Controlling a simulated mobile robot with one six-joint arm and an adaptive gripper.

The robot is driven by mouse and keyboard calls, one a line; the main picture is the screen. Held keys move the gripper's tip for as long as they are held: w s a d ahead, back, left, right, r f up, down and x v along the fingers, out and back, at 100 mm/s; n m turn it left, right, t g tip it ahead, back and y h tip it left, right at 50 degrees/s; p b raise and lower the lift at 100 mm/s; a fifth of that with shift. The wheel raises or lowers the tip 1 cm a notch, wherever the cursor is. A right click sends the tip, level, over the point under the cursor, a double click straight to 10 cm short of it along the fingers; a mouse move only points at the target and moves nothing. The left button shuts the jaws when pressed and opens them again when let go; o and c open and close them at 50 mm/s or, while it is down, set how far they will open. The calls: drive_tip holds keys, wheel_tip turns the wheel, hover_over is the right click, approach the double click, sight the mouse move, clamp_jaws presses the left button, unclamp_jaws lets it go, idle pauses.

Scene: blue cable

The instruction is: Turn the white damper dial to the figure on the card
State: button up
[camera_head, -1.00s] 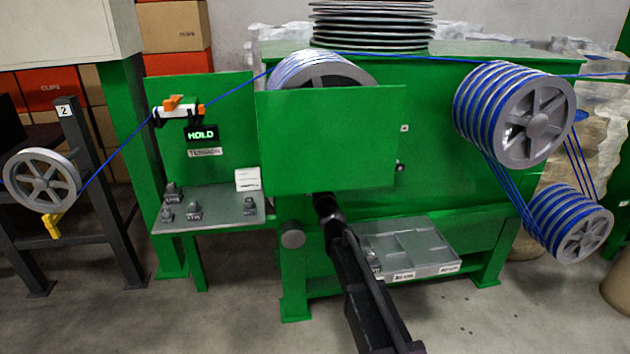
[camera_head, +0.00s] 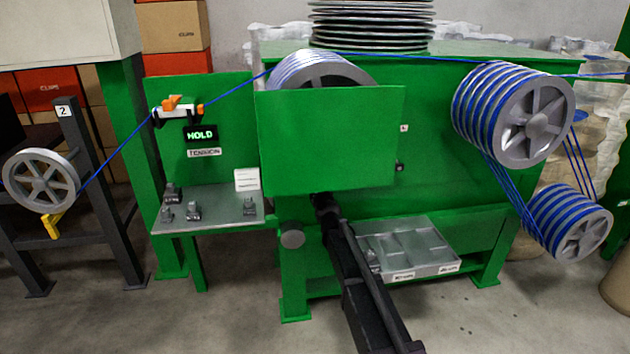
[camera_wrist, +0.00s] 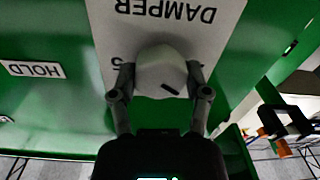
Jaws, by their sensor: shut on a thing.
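In the wrist view the white damper dial (camera_wrist: 161,74) sits on a white plate (camera_wrist: 186,27) lettered DAMPER, which appears upside down. My gripper (camera_wrist: 160,84) is shut on the dial, one finger on each side. A short dark mark shows on the dial's face, toward the lower right in that view. A figure on the plate beside the left finger is partly covered; I cannot read it surely. In the head view the dial and my gripper are hidden behind the green panel. A small white card (camera_head: 247,179) stands on the grey side shelf; its writing is too small to read.
A HOLD label (camera_wrist: 35,69) is left of the dial in the wrist view. The head view shows a lit HOLD display (camera_head: 201,135), blue cable on grooved wheels (camera_head: 527,115) at right, a grey tray (camera_head: 430,245) beside my arm, and several small weights on the shelf (camera_head: 225,205).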

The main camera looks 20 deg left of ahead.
drive_tip(key=shift+d, duration=0.1)
drive_tip(key=shift+w+m, duration=0.1)
drive_tip(key=shift+m, duration=0.3)
drive_tip(key=m, duration=0.9)
drive_tip(key=shift+w, duration=0.1)
idle(0.5)
drive_tip(key=o, duration=1.1)
drive_tip(key=shift+o, duration=0.2)
